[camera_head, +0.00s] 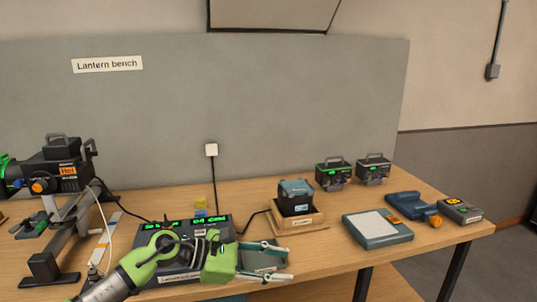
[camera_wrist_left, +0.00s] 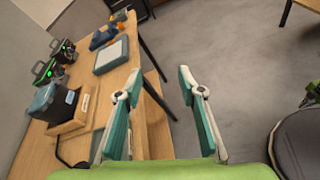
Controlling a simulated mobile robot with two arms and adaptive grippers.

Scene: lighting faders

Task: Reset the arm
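My left gripper (camera_head: 287,262) comes in from the lower left in the head view, over the front edge of the bench. Its green-and-white fingers are spread apart and nothing shows between them. The gripper body hides part of the fader console (camera_head: 165,235), a dark box with green lit displays. Whether the gripper touches the console cannot be told. My right gripper shows in neither view.
A lantern (camera_head: 68,178) marked "Hot" is on a stand at the left. A flat grey-topped device (camera_head: 378,228), a blue tool (camera_head: 410,206) and a small meter (camera_head: 460,210) lie right. Two dark units (camera_head: 333,174) stand behind.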

